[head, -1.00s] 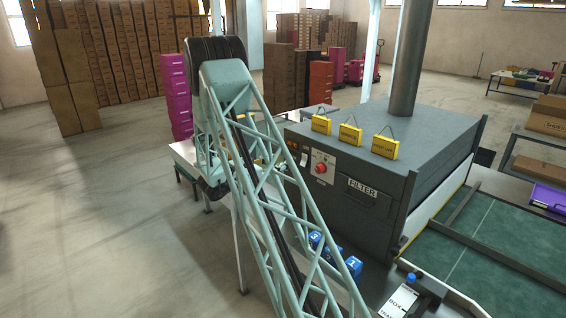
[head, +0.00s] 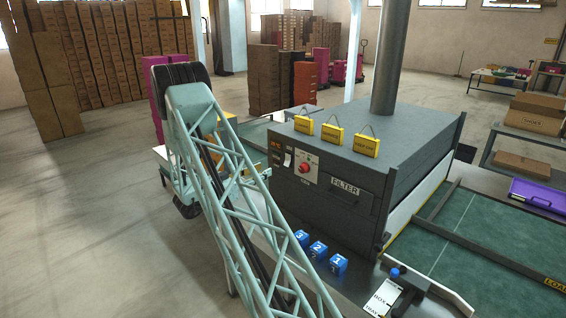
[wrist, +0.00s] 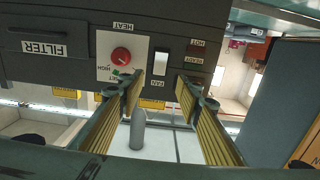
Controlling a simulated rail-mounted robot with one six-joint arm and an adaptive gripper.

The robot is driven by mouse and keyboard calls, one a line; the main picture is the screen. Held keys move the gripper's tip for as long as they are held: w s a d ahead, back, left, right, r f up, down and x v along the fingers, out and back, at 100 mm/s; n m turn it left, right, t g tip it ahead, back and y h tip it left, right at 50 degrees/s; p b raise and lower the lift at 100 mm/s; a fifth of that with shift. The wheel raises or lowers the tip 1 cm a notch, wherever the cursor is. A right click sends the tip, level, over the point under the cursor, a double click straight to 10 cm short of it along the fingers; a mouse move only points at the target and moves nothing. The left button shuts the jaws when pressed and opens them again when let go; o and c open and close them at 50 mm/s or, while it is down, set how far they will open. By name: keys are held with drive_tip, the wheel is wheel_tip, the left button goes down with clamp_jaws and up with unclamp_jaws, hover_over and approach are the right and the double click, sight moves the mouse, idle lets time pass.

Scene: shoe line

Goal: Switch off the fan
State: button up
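The fan switch (wrist: 160,63) is a pale upright rocker in a dark frame. It shows upside down in the wrist view, beside the label FAN, and small on the grey oven's front panel in the head view (head: 287,159). I cannot tell which way it is tipped. My gripper (wrist: 160,88) is open and empty in the wrist view, its two fingers spread on either side of the line to the switch. Contact with the panel cannot be made out. In the head view my gripper cannot be clearly made out.
The red heat knob (wrist: 121,55) is close beside the switch; the FILTER drawer (head: 345,190) lies further along. Yellow signs (head: 333,132) stand on the oven's top edge.

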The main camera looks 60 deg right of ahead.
sight(287, 160)
drive_tip(key=shift+s+d, duration=0.4)
drive_tip(key=shift+d, duration=1.8)
drive_tip(key=shift+s+d, duration=0.4)
drive_tip(key=shift+d, duration=1.8)
drive_tip(key=shift+s+d, duration=0.4)
drive_tip(key=shift+d, duration=1.8)
drive_tip(key=c, duration=0.8)
drive_tip(key=shift+c, duration=0.2)
drive_tip(key=shift+f+h+b, duration=0.35)
drive_tip(key=shift+h+b, duration=0.25)
drive_tip(key=shift+b, duration=0.8)
drive_tip(key=shift+f+g+h+b, duration=0.15)
drive_tip(key=shift+h+b, duration=0.55)
drive_tip(key=shift+b, duration=0.6)
drive_tip(key=shift+f+g+h+b, duration=0.15)
drive_tip(key=shift+h+b, duration=0.55)
drive_tip(key=shift+b, duration=0.6)
drive_tip(key=shift+r, duration=0.1)
